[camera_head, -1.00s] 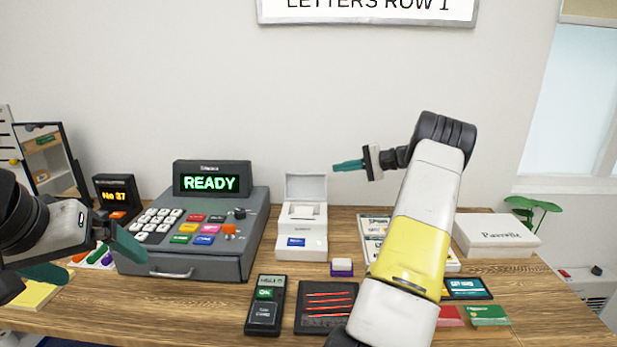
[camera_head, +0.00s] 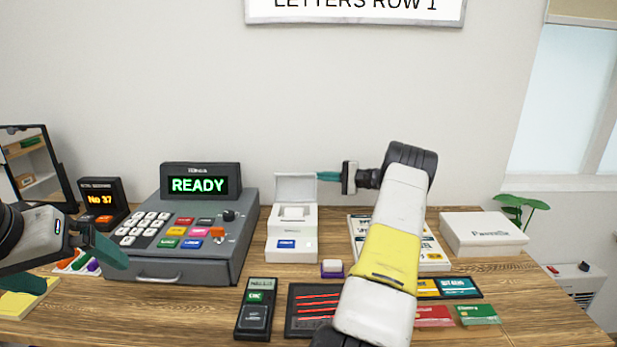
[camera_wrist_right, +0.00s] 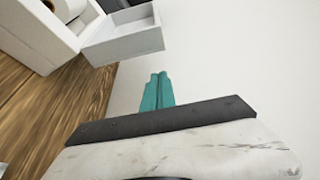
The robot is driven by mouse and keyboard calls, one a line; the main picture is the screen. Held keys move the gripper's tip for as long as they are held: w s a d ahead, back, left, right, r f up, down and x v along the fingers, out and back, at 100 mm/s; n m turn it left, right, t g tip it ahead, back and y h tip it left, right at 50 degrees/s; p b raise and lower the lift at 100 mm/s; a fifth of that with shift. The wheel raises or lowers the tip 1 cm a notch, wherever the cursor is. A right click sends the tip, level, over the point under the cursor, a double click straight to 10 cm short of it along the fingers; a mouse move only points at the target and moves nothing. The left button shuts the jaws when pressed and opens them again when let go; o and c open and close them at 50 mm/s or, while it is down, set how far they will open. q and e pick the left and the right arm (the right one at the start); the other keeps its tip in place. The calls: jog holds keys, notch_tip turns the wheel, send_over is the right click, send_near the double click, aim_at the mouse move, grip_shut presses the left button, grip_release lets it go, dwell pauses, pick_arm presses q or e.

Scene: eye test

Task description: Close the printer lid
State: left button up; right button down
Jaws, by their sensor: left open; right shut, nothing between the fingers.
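The white printer (camera_head: 291,248) stands on the desk with its lid (camera_head: 295,188) raised upright at the back. In the right wrist view, the printer body (camera_wrist_right: 30,38) shows at top left with the open lid (camera_wrist_right: 125,42) beside it. My right gripper (camera_head: 321,176) is shut and empty, level with the lid's upper right edge. In the wrist view its teal fingertips (camera_wrist_right: 158,74) are close to the lid, with a small gap in the picture. My left gripper (camera_head: 75,268) is open at the left, in front of the register, partly cut off by the frame.
A grey cash register (camera_head: 185,240) stands left of the printer. A card terminal (camera_head: 256,310), a dark tray (camera_head: 293,328) and a purple-based block (camera_head: 332,268) lie in front. A white box (camera_head: 483,233) sits at right.

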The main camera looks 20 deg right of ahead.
jog(key=shift+s+a+r, duration=0.15)
jog(key=shift+s+a, duration=0.05)
jog(key=shift+s, duration=0.3)
jog(key=shift+s+a+r, duration=0.15)
jog(key=shift+s, duration=0.35)
jog(key=shift+s+a+r, duration=0.15)
jog(key=shift+s+a, duration=0.05)
jog(key=shift+s, duration=0.3)
jog(key=s+a+n+t+y, duration=0.1)
jog(key=s+a+n+y, duration=0.3)
jog(key=s+n, duration=0.6)
jog(key=shift+a+f+n+y, duration=0.35)
jog(key=shift+a+n+y, duration=0.1)
jog(key=shift+n, duration=1.85)
jog(key=shift+s, duration=0.15)
